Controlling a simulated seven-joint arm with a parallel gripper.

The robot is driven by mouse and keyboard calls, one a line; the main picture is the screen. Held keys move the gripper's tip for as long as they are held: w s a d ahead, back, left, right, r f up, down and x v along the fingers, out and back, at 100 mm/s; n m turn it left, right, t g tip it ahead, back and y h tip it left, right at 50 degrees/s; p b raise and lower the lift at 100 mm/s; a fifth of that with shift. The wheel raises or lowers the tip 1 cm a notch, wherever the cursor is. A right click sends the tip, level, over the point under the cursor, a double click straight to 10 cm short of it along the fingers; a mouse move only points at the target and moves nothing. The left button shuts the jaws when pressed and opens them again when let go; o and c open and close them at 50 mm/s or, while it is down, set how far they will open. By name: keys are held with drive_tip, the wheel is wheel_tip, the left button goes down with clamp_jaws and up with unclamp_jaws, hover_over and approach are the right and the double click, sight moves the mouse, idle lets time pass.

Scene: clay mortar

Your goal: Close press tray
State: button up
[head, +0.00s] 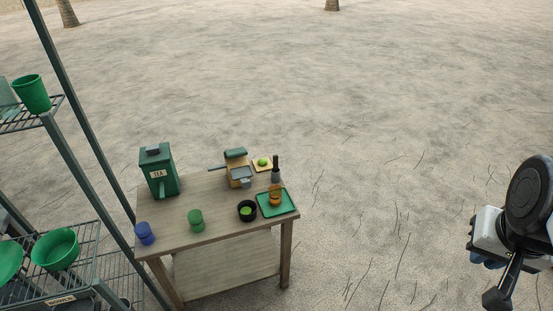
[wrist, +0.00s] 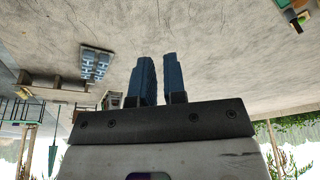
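The press (head: 238,168) is a small wooden device with a green top and a dark side handle, standing at the back of the wooden table. Its grey tray (head: 242,173) sticks out at the front; its exact travel is too small to tell. My gripper (head: 486,262) is far right of the table, in free air, with its fingers mostly hidden behind my wrist. In the wrist view its two blue fingers (wrist: 159,70) stand apart with a narrow empty gap. Part of the table scene shows small at that view's top right corner; the press is not clear there.
A metal shelf (head: 85,240) stands left. Sand between table and gripper is clear.

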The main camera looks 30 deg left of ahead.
sight(247, 184)
drive_tip(key=w+a+f, duration=0.1)
drive_tip(key=w, duration=0.2)
drive_tip(key=w+a+f+t, duration=0.1)
drive_tip(key=w+a, duration=0.1)
drive_tip(key=w, duration=0.1)
drive_tip(key=w+a+f+m+t, duration=0.1)
drive_tip(key=w+a, duration=0.1)
drive_tip(key=w, duration=0.1)
drive_tip(key=shift+w+a+f+y, duration=0.2)
drive_tip(key=shift+w+a+y, duration=0.05)
drive_tip(key=shift+y, duration=0.15)
clamp_jaws()
drive_tip(key=w+a+f+m+t+y, duration=0.2)
drive_tip(key=w+a+f, duration=0.45)
drive_tip(key=a, duration=0.45)
drive_tip(key=w+a+f+m+t+y, duration=0.1)
drive_tip(key=w+a+f+t+y, duration=0.1)
drive_tip(key=w+a+f, duration=0.55)
drive_tip(key=a+f+m+t+y, duration=0.15)
drive_tip(key=a+f, duration=0.25)
drive_tip(key=a, duration=0.4)
drive_tip(key=a+f+m+t+y, duration=0.1)
drive_tip(key=a+f+y, duration=0.15)
drive_tip(key=a, duration=0.55)
drive_tip(key=s+a+f+m+y, duration=0.2)
drive_tip(key=s+a+f+y, duration=0.2)
drive_tip(key=s+a+f, duration=0.5)
drive_tip(key=shift+a+f+t, duration=0.45)
drive_tip(key=shift+f, duration=0.3)
